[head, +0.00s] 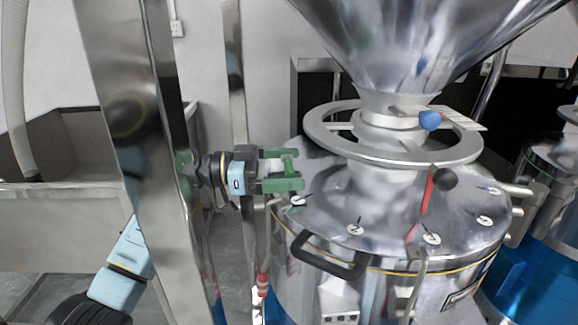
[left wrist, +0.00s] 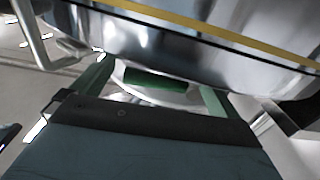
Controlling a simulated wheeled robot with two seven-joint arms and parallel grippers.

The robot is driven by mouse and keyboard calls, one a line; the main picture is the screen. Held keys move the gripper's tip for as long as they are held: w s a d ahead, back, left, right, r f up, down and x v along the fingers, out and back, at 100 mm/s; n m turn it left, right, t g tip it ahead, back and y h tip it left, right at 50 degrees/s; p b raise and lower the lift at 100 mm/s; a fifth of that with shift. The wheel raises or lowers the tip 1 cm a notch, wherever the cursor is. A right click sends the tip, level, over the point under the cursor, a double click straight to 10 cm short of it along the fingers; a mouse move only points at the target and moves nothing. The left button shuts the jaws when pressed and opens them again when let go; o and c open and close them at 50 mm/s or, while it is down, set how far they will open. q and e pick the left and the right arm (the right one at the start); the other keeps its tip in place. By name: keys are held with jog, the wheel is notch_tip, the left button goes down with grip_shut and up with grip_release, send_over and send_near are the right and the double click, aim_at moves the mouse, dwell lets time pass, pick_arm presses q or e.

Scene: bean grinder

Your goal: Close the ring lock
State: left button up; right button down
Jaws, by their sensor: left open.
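The grinder's steel drum (head: 345,275) stands right of centre in the head view, with a yellow line (head: 455,265) under its lid (head: 375,215). A flat steel ring wheel (head: 322,137) surrounds the neck above the lid. I cannot tell which part is the ring lock. My left gripper (head: 290,170), with green fingers, is open beside the lid's left edge; contact is unclear. In the left wrist view, my left gripper's fingers (left wrist: 155,88) stand apart below the drum's curved wall (left wrist: 180,45). A dark green shape (left wrist: 150,78) shows between them; I cannot tell what it is. My right gripper is out of view.
A black handle (head: 318,258) sticks out from the drum's front left. A blue-tipped knob (head: 430,120) and a red lever (head: 427,192) are near the neck. A steel post (head: 150,130) stands left of the gripper. A second machine (head: 555,220) is at the right.

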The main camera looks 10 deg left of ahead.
pick_arm(q)
jog(key=shift+d, duration=0.25)
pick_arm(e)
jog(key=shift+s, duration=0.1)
